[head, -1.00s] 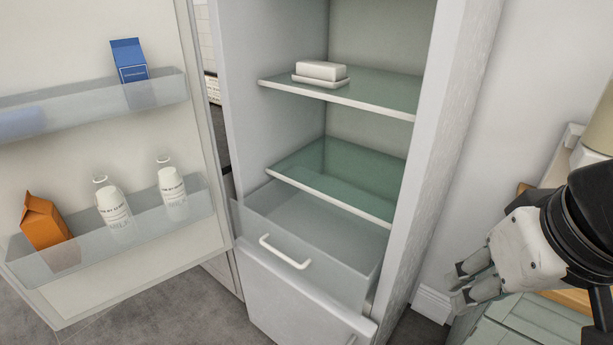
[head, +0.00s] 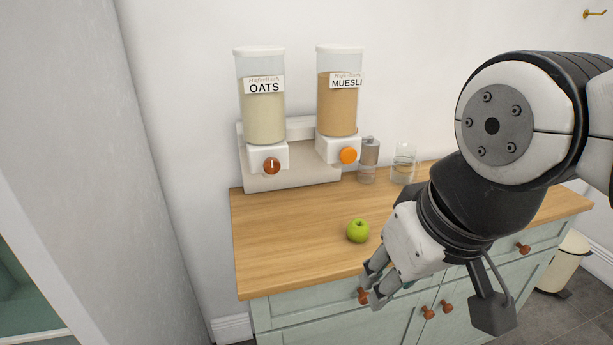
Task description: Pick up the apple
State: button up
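A green apple (head: 357,231) sits on the wooden top of a low cabinet, in the middle of the head view. My gripper (head: 368,288) is in front of the apple and a little lower in the picture, near the cabinet's front edge and apart from the apple. Its two fingers point down and to the left, with a gap between the tips and nothing seen between them. My arm hides part of the counter's right side.
The wooden counter (head: 285,230) is clear left of the apple. An oats dispenser (head: 262,110) and a muesli dispenser (head: 338,105) stand at the back. A metal-topped grinder (head: 369,158) and a glass jar (head: 403,163) stand right of them. A bin (head: 565,262) is at far right.

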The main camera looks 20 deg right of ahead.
aim_at(358, 229)
jog(key=z, duration=0.35)
jog(key=u, duration=2)
jog(key=z, duration=1.75)
jog(key=j+z, duration=0.1)
jog(key=z, duration=0.2)
jog(key=i+j+z, duration=0.15)
jog(key=j, duration=0.15)
jog(key=i+j+z, duration=0.15)
jog(key=j, duration=0.15)
